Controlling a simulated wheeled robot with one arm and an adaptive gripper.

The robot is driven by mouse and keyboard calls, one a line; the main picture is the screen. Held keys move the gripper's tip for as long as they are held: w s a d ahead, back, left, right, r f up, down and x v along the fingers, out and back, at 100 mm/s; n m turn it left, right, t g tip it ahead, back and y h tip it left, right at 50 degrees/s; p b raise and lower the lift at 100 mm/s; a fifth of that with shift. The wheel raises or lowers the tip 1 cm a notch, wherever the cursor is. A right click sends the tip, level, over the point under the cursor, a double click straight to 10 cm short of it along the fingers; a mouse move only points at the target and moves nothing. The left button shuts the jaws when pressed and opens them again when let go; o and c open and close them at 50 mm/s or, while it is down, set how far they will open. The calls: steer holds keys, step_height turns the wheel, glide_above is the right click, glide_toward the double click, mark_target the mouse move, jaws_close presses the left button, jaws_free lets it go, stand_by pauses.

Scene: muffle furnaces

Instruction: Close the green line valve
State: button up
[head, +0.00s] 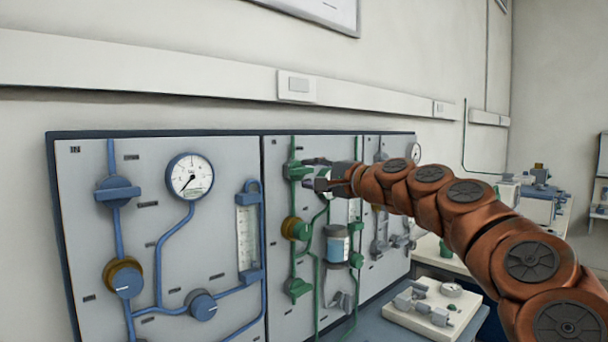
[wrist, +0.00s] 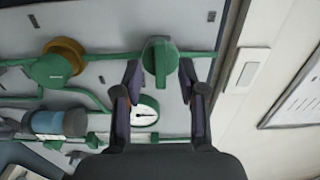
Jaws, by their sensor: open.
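The green line's top valve (head: 296,170) sits high on the middle panel, on a vertical green pipe. In the wrist view its green handle (wrist: 160,58) lies across the pipe. My gripper (head: 308,172) is at this valve, coming from the right. In the wrist view my gripper (wrist: 160,78) is open, with one finger on each side of the handle's lower end. Gaps seem to show between the fingers and the handle; contact cannot be told. In the head view the fingers partly cover the valve's right side.
Below are a brass-and-green regulator (head: 297,229), another green valve (head: 297,289) and a blue-banded canister (head: 337,246). A round gauge (wrist: 145,111) shows near the fingers. The left panel (head: 90,230) carries blue pipes and valves. A white tray of fittings (head: 432,308) stands at lower right.

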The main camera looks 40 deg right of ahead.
steer(key=s+d, duration=0.1)
steer(key=s, duration=0.7)
steer(key=shift+s+d, duration=0.15)
steer(key=shift+s, duration=0.2)
stand_by(0.5)
